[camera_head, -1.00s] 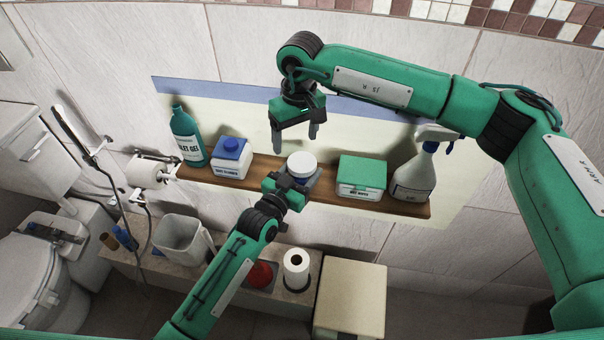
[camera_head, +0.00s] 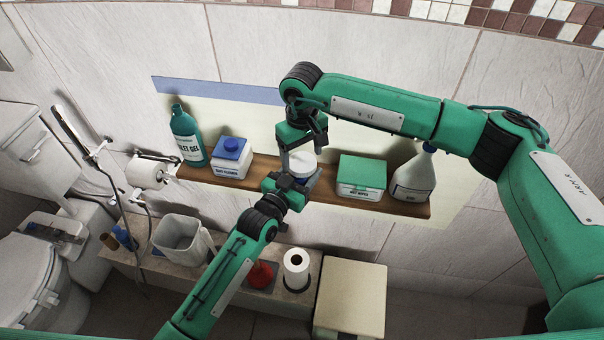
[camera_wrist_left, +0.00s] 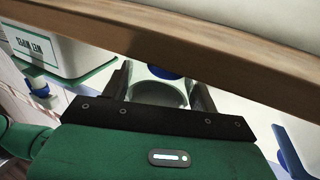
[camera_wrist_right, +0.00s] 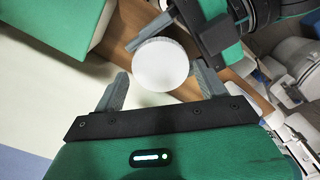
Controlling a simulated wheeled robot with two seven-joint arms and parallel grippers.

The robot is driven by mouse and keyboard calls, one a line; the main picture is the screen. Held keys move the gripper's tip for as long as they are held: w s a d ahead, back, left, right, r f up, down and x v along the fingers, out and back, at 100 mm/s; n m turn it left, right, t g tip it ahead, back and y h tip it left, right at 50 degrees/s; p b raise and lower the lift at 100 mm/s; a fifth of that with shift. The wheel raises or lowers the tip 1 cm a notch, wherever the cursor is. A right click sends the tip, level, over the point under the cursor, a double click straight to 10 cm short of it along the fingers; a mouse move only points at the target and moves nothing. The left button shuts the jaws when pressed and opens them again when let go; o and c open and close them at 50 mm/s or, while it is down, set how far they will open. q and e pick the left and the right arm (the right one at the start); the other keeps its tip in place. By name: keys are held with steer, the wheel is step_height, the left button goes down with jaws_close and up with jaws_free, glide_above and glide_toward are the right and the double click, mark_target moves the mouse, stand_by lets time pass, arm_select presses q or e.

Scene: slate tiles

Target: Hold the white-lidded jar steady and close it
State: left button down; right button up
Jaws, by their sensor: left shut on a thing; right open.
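The white-lidded jar stands on the wooden shelf in the head view, its white lid (camera_head: 303,161) on top and its body mostly hidden by my left gripper (camera_head: 291,184). My left gripper is shut on the jar from the front. The left wrist view shows the jar's pale body (camera_wrist_left: 158,92) between the fingers. My right gripper (camera_head: 302,146) is open, pointing down just above the lid. In the right wrist view the round lid (camera_wrist_right: 160,65) lies between and beyond the spread fingers, seemingly apart from them. I cannot tell how tightly the lid sits.
On the wooden shelf (camera_head: 270,180), a white tub with a blue cap (camera_head: 230,158) and a teal bottle (camera_head: 187,138) stand left. A green-lidded box (camera_head: 361,176) and a spray bottle (camera_head: 413,178) stand right. A paper roll (camera_head: 296,268) stands on the ledge below.

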steer(key=shift+f, duration=0.95)
steer(key=c, duration=0.8)
steer(key=m, duration=1)
steer(key=shift+m, duration=0.4)
steer(key=m, duration=0.4)
steer(key=shift+m, duration=0.4)
steer(key=m, duration=0.4)
steer(key=shift+m, duration=0.3)
steer(key=m, duration=1.2)
